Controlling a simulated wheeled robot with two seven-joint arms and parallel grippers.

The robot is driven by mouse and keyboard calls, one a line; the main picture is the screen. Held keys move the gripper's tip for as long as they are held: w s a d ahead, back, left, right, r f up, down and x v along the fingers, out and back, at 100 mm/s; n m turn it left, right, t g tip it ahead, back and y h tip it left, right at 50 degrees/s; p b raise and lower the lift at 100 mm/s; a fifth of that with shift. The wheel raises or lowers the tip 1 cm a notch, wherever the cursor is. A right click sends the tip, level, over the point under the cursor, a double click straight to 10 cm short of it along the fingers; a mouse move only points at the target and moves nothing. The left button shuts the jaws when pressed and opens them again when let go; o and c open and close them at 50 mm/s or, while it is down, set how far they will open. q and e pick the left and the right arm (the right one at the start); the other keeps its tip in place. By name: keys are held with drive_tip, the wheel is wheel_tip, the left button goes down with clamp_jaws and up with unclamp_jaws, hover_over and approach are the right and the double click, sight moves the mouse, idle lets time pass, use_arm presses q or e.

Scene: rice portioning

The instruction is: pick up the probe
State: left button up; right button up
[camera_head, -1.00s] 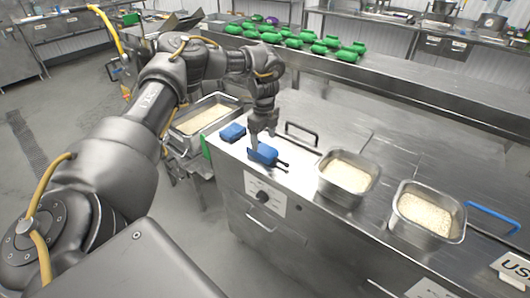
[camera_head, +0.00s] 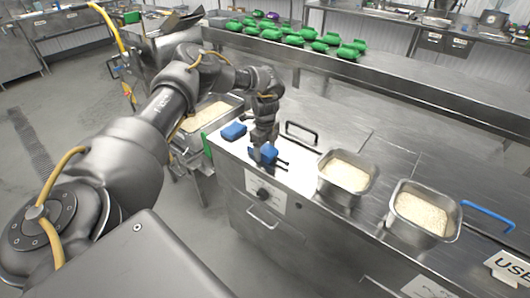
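A blue piece with thin dark prongs pointing right, which looks like the probe (camera_head: 269,152), is at the left end of the steel counter. My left gripper (camera_head: 261,152) points down right at it, and its fingers overlap and partly hide the blue body. Whether the fingers are closed on it is too small to tell. A second blue block (camera_head: 234,131) lies a little behind and to the left, apart from the gripper. My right gripper is not in view.
Steel pans of rice stand on the counter, one in the middle (camera_head: 347,173) and one at right (camera_head: 422,213). Another rice pan (camera_head: 207,117) is at left. A black handle (camera_head: 301,132) rises behind the probe. Several green items (camera_head: 271,34) line the back shelf.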

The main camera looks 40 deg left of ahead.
sight(265, 148)
use_arm(q)
drive_tip(key=c, duration=0.7)
drive_tip(key=shift+c, duration=0.2)
drive_tip(key=shift+r, duration=0.15)
drive_tip(key=shift+w+r, duration=0.1)
drive_tip(key=shift+r, duration=0.1)
wheel_tip(265, 148, up, 2)
drive_tip(key=shift+r+b, duration=0.2)
drive_tip(key=shift+b, duration=0.8)
drive_tip(key=s+r+p, duration=0.7)
drive_tip(key=s+r, duration=0.7)
drive_tip(key=r, duration=0.2)
drive_tip(key=shift+d+p, duration=0.3)
drive_tip(key=shift+p, duration=0.05)
